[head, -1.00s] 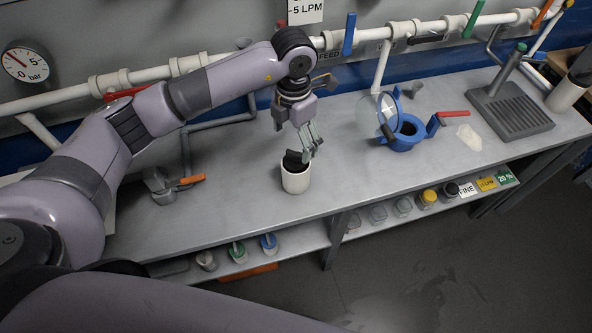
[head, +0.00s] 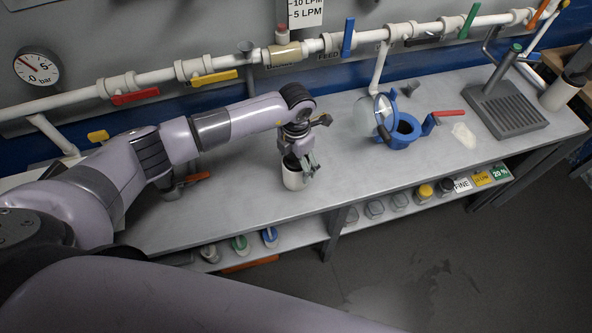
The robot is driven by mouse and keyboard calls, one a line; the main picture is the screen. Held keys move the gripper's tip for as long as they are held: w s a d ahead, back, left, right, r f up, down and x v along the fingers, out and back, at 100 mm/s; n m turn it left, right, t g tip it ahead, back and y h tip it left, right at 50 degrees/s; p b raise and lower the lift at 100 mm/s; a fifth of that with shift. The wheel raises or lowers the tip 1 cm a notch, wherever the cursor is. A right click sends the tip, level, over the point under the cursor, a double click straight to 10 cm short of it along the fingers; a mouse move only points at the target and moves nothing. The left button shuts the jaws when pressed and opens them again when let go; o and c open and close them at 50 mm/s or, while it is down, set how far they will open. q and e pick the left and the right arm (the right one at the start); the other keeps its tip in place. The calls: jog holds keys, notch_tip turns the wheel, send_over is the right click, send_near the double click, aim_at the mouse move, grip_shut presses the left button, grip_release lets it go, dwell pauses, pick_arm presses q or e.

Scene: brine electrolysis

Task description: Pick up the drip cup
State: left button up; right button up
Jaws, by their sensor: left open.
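A white cup (head: 292,181) stands upright on the grey bench, near its front edge. My left gripper (head: 301,167) is open and low over this cup, coming down from above. Its fingers are at the cup's rim and hide part of its mouth; I cannot tell whether they touch it or whether a finger is inside. My right gripper is not in view.
A blue clamp-like fitting (head: 403,133) with a clear round cover stands to the right, near a red-handled part (head: 450,113) and a pale spill (head: 464,135). The slotted stand (head: 512,112) is farther right. White pipework with valves runs along the back. Bench between cup and fitting is clear.

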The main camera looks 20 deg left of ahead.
pick_arm(q)
jog(key=shift+c, duration=0.2)
jog(key=c, duration=1.5)
jog(key=shift+w+r, duration=0.1)
jog(key=shift+c, duration=0.2)
